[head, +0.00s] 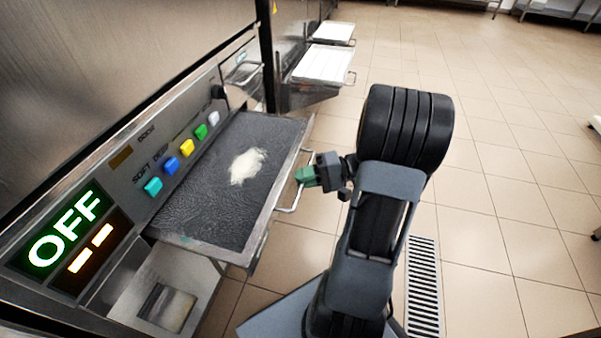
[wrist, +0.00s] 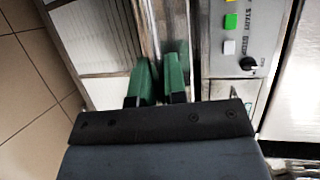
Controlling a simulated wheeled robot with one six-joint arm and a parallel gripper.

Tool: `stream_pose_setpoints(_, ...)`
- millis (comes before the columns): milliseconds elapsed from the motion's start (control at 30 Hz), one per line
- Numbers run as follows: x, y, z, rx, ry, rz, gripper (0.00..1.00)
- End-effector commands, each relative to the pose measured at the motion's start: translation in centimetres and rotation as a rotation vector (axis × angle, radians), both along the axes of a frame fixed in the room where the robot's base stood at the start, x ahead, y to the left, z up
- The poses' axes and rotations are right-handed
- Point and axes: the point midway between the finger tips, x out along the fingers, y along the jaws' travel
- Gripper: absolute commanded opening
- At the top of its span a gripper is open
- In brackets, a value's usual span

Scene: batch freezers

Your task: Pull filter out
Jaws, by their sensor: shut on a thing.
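The filter appears to be the dark, textured tray (head: 215,165) with a metal frame, which sticks out from the machine below its button panel. A pale, whitish patch lies on its top. A metal bar handle (head: 290,208) runs along its outer right side. My gripper (head: 306,176) has green fingers and is at the far part of this handle, shut on it. In the wrist view my gripper (wrist: 159,82) shows its two green fingers close together by a metal edge. The fingers hide the exact grip on the bar.
The machine's panel has colored buttons (head: 187,148), a black knob (wrist: 247,64) and a lit OFF display (head: 66,230). Other white-topped trays (head: 323,64) stick out farther back. Tiled floor (head: 490,190) is open to the right, with a drain grate (head: 424,285).

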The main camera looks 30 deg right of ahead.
Motion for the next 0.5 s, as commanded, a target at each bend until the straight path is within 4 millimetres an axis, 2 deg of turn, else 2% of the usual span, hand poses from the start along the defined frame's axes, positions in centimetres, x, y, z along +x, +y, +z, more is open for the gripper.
stream_pose_setpoints(367,-0.13,-0.13,0.01,-0.001,0.000,0.002,0.00)
stream_pose_setpoints(400,-0.13,-0.13,0.00,-0.001,0.000,0.002,0.16)
stream_pose_setpoints(500,-0.12,-0.14,0.01,-0.001,0.000,0.001,0.22)
